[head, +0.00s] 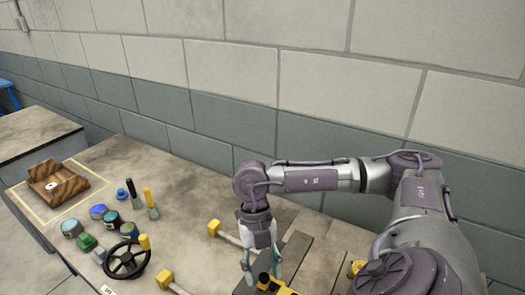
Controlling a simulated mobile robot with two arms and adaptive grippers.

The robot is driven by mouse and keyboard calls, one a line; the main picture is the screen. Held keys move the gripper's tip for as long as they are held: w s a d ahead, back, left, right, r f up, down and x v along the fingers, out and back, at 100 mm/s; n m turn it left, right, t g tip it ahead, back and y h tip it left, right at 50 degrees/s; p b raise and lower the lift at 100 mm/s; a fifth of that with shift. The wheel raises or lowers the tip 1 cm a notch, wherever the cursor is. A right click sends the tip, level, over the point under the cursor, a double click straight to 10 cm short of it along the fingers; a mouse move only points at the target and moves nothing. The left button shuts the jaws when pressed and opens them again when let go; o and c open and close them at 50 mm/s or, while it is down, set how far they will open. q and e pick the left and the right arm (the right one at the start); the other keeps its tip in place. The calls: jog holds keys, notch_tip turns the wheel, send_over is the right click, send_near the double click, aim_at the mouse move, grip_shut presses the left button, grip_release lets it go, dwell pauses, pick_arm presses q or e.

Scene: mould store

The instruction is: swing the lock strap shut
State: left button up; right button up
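My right gripper (261,272) reaches down at the bottom middle of the head view. Its two fingers are spread apart, one on each side, over a dark grey block (297,252) on the bench. A yellow and black part (277,287) lies right below and beside the fingertips, cut by the lower picture edge. I cannot tell whether it is the lock strap, nor whether a finger touches it. The gripper and the picture edge hide much of the block. My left gripper is not in view.
Yellow-headed mallets (214,228) lie left of the gripper. Further left are a black handwheel (127,262), several small pots (72,228), upright brushes (151,203) and a brown wooden mould (57,187). A block wall (190,110) stands behind the bench (190,195).

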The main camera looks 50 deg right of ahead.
jog(key=v, duration=1.2)
jog(key=shift+a, duration=0.1)
dwell(0.4)
